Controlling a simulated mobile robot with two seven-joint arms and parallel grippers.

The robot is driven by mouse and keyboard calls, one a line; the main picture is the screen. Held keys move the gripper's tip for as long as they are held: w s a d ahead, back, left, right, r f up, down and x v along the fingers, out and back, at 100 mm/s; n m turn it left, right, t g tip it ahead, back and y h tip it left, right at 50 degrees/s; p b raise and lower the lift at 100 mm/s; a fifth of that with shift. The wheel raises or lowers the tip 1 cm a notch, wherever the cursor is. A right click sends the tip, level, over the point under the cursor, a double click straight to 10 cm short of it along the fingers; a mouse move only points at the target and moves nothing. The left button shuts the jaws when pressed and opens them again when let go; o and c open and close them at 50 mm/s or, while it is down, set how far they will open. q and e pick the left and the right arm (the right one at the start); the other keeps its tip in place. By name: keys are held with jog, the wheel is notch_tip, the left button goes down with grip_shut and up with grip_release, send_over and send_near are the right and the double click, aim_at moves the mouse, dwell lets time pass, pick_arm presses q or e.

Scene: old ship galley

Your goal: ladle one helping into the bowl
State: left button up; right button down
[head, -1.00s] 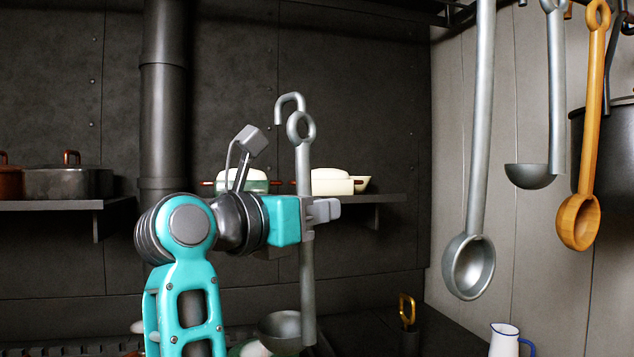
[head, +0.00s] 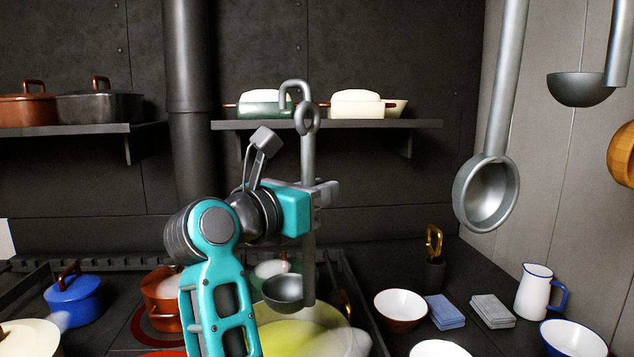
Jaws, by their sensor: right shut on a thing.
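My right gripper (head: 318,194) is shut on the handle of a grey metal ladle (head: 308,240), which hangs upright with its cup (head: 288,291) low. The cup appears just above or in front of a large pot of yellow-green food (head: 290,338); I cannot tell if it touches the food. What the cup holds is hidden. A brown bowl with a white inside (head: 401,308) stands right of the pot. A white bowl (head: 440,349) is cut off at the bottom edge, and a blue-rimmed bowl (head: 572,338) stands at the lower right. My left gripper is not in view.
A blue pot (head: 73,297) and a copper-coloured pot (head: 162,298) stand on the stove at left. Folded cloths (head: 445,311), a white jug (head: 535,290) and a dark holder (head: 434,273) are at right. A large ladle (head: 487,190) hangs above the counter.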

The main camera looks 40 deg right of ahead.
jog(key=b, duration=0.5)
send_over(313, 296)
jog(key=w+d, duration=0.1)
jog(key=d, duration=0.1)
jog(key=shift+a+f, duration=0.15)
jog(key=shift+f, duration=3.85)
notch_tip(313, 296, down, 2)
jog(key=shift+f+b, duration=0.1)
jog(key=shift+b, duration=0.9)
notch_tip(313, 296, down, 2)
jog(key=shift+f+b, duration=0.15)
jog(key=shift+b, duration=0.6)
notch_tip(313, 296, down, 3)
jog(key=shift+b, duration=1)
jog(key=shift+f+b, duration=0.45)
jog(key=shift+f, duration=0.4)
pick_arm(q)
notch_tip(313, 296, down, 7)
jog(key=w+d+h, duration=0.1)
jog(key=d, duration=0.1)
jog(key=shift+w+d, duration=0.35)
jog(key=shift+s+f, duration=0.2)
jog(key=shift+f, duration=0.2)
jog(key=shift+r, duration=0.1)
